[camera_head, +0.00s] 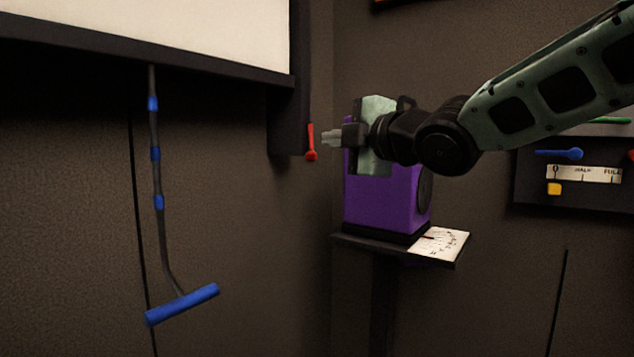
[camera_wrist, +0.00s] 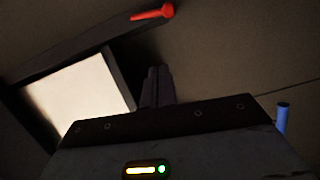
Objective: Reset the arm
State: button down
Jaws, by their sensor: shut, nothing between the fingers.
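My gripper (camera_head: 328,138) is shut and empty. In the head view it points left, in front of the purple box and just right of a small red lever (camera_head: 311,143) on the dark frame's edge. A gap shows between the fingertips and the lever. In the wrist view my gripper's fingers (camera_wrist: 157,86) are together, and the red lever (camera_wrist: 153,14) lies beyond them at the top. My arm reaches in from the upper right of the head view.
A purple box (camera_head: 385,200) stands on a small shelf (camera_head: 350,241) with a dial card (camera_head: 438,243). A blue-banded bar with a blue handle (camera_head: 182,304) hangs below the white panel (camera_head: 170,30). A panel with a blue lever (camera_head: 560,153) is at right.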

jog(key=s+d+f+m+g+h, duration=0.1)
jog(key=s+f+m+g+h, duration=0.25)
jog(key=f, duration=0.55)
jog(key=s+f+m+g+h, duration=0.1)
jog(key=s+f+m+g, duration=0.1)
jog(key=s+f+m, duration=0.6)
jog(key=s+d+f+m+g+h, duration=0.2)
jog(key=s+d+f+g+h, duration=0.15)
jog(key=s+f, duration=0.55)
jog(key=s+d+f+m+g+h, duration=0.2)
jog(key=s+d+f+g, duration=0.25)
jog(key=s+f, duration=0.5)
jog(key=s+r+p, duration=0.3)
jog(key=r+p, duration=1.9)
jog(key=r, duration=0.1)
jog(key=shift+r+m+g, duration=0.35)
jog(key=shift+r+m, duration=0.05)
jog(key=shift+m, duration=0.05)
jog(key=shift+s, duration=0.1)
